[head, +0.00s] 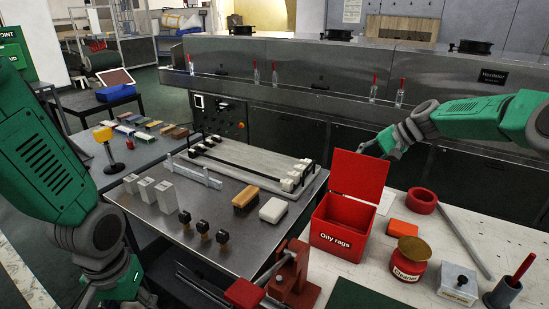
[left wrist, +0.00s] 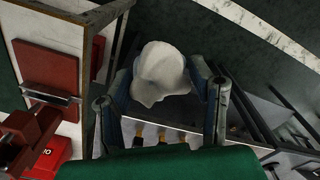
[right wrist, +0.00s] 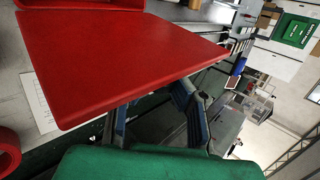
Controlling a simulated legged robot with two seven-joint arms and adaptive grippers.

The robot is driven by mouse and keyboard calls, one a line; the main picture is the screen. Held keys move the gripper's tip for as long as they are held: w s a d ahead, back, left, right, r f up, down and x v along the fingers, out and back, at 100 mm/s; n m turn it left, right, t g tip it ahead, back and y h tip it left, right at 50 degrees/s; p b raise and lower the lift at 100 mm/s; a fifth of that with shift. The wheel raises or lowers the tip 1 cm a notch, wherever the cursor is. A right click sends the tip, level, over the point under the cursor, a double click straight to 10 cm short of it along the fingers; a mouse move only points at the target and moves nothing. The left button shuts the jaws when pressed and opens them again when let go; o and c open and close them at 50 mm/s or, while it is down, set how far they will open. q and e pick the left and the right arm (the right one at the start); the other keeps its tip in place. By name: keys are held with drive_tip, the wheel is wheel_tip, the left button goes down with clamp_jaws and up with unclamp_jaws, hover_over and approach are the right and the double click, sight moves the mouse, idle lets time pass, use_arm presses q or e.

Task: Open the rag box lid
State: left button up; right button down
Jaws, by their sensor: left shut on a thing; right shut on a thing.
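The red rag box (head: 340,237), labelled "Oily rags", stands on the pale bench right of centre in the head view. Its red lid (head: 357,174) is raised, standing up at the back of the box, and the box mouth is uncovered. The lid also fills the upper left of the right wrist view (right wrist: 120,60). My right gripper (head: 374,148) is at the lid's upper right edge, shut on it; the lid partly hides the fingers. My left gripper (left wrist: 163,85) is shut on a crumpled white rag (left wrist: 161,72), low at the left, away from the box.
A red vise (head: 292,275) is close in front. The metal table (head: 215,235) at left holds blocks and stamps. A steel dryer runs behind.

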drive_tip(key=shift+w+d+b, duration=0.3)
drive_tip(key=shift+w+d, duration=0.1)
drive_tip(key=shift+d, duration=0.05)
drive_tip(key=shift+w+r, duration=0.1)
drive_tip(key=shift+r, duration=0.05)
drive_tip(key=c, duration=1.6)
unclamp_jaws()
drive_tip(key=shift+o, duration=0.9)
drive_tip(key=shift+d, duration=0.1)
drive_tip(key=shift+f, duration=0.2)
drive_tip(key=v, duration=1.2)
drive_tip(key=shift+d+f, duration=0.15)
drive_tip(key=shift+d, duration=0.1)
drive_tip(key=shift+w, duration=0.1)
